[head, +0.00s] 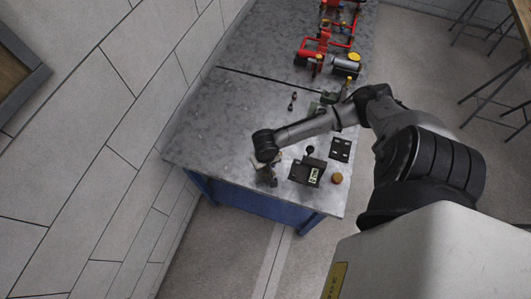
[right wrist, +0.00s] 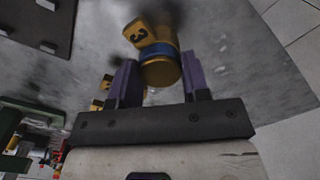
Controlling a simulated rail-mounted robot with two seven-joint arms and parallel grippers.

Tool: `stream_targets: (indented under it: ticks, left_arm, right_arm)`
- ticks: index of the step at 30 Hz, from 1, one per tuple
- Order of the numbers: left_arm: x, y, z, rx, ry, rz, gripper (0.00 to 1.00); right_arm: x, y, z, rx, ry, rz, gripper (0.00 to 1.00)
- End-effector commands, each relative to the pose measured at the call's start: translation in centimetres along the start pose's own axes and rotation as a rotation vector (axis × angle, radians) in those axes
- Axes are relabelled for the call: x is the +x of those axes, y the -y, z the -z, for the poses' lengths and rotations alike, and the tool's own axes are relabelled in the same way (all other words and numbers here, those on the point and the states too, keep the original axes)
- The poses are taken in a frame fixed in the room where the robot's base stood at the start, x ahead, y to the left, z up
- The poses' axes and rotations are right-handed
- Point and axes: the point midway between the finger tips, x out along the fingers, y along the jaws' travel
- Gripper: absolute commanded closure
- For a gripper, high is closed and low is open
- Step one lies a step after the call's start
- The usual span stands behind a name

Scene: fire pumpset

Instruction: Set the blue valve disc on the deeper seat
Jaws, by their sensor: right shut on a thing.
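In the right wrist view, my right gripper (right wrist: 160,75) is shut on a brass cylindrical piece with a blue band (right wrist: 158,55), which I take as the blue valve disc. I cannot tell which thing holds the deeper seat. My left gripper is not in view.
On the grey bench (head: 215,125), a black box with a pale label (head: 307,172), a black plate with light marks (head: 340,150) and a round brown piece (head: 337,178) lie right of the gripper. Red pump pipework (head: 318,45) stands at the far end. The bench's left side is clear.

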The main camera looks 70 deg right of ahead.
Motion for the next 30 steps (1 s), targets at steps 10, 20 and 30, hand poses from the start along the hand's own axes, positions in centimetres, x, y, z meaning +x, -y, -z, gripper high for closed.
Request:
stream_targets:
  ticks: [10, 20, 30]
  left_arm:
    - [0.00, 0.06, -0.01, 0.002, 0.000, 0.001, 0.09]
    - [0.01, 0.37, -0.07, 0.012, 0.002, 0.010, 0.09]
    - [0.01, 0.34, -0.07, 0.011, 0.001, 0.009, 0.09]
  right_arm:
    - [-0.03, 0.00, 0.04, 0.000, -0.001, 0.000, 0.87]
    - [-0.03, 0.00, 0.04, 0.000, -0.001, 0.000, 0.41]
    - [0.01, -0.03, 0.01, 0.000, 0.000, -0.001, 0.28]
